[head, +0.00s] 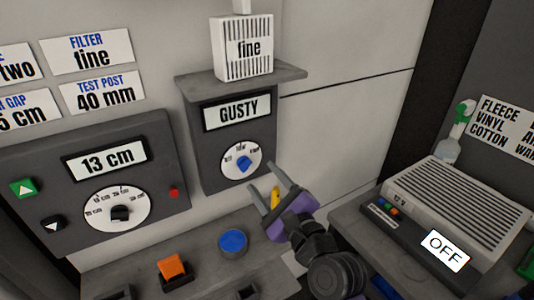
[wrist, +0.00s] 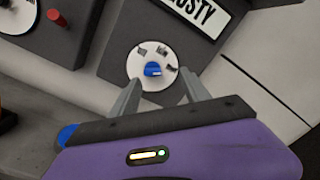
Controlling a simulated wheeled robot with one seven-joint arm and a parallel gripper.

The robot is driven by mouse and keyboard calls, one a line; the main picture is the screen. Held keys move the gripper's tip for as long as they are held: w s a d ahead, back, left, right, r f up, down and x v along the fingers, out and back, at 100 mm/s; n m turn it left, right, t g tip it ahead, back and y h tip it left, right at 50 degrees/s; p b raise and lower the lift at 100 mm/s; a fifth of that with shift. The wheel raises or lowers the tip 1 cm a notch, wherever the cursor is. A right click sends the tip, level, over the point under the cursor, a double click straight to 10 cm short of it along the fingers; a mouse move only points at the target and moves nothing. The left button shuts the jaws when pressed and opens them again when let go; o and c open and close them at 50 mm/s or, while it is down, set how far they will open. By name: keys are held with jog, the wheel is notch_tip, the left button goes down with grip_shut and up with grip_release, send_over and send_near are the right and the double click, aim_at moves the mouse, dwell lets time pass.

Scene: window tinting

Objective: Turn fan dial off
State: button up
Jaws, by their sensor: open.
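The fan dial (head: 243,163) is a blue knob on a white round face, set in a dark grey panel under a "GUSTY" display (head: 238,110). In the wrist view the dial (wrist: 153,69) lies ahead of my gripper, between the lines of the two fingers. My gripper (head: 268,190), purple with grey fingers, is open and empty. It is below and right of the dial in the head view, apart from it. The small labels around the dial are too blurred to read with certainty.
A "13 cm" panel (head: 76,225) with a black dial, green button and red button (head: 174,193) is at left. A "fine" box (head: 243,48) stands on the shelf (head: 290,74) above the fan panel. Below are an orange block (head: 172,268) and a blue round piece (head: 232,241). An "OFF" machine (head: 460,205) sits right.

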aim_at(247, 167)
jog(key=w+a, duration=0.1)
jog(key=w, duration=0.1)
jog(key=w+a+m, duration=0.1)
jog(key=w+a, duration=0.1)
jog(key=w+a+f+m, duration=0.1)
jog(key=w+a, duration=0.1)
jog(key=shift+g, duration=0.3)
jog(key=shift+f, duration=0.1)
grip_shut()
